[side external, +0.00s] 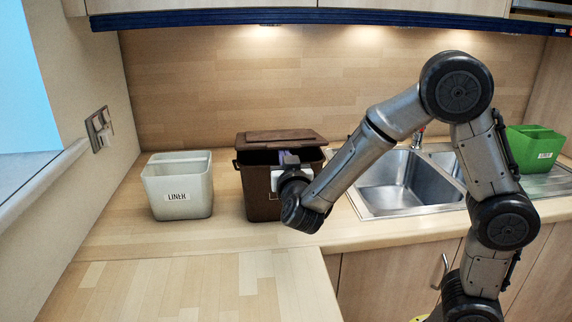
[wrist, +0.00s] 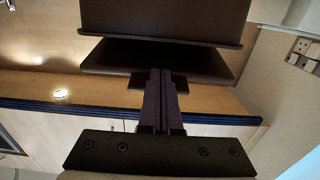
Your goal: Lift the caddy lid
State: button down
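The dark brown caddy (side external: 262,190) stands on the counter left of the sink. Its lid (side external: 284,137) sits raised above the rim, with a dark gap below its front edge. In the wrist view, which looks upside down, the caddy body (wrist: 165,18) is at the top and the lid (wrist: 215,65) just below it. My gripper (side external: 288,158) is at the front of the caddy, by the gap under the lid. Its fingers (wrist: 158,75) are together, with nothing visible between them; their tips overlap the lid in view. Whether they touch it is unclear.
A pale grey bin labelled LINER (side external: 178,190) stands left of the caddy. The sink (side external: 390,185) is to the right, with a green container (side external: 535,148) beyond it. Wall cabinets (side external: 240,5) hang above. The front left counter is clear.

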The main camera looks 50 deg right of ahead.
jog(key=shift+r, duration=0.15)
jog(key=shift+w+d+r, duration=0.2)
jog(key=shift+r, duration=0.5)
jog(key=shift+w+d+r, duration=0.15)
jog(key=shift+r, duration=0.5)
jog(key=shift+w+d+r, duration=0.25)
jog(key=shift+r, duration=0.4)
jog(key=shift+w+d+r, duration=0.2)
jog(key=shift+r, duration=0.45)
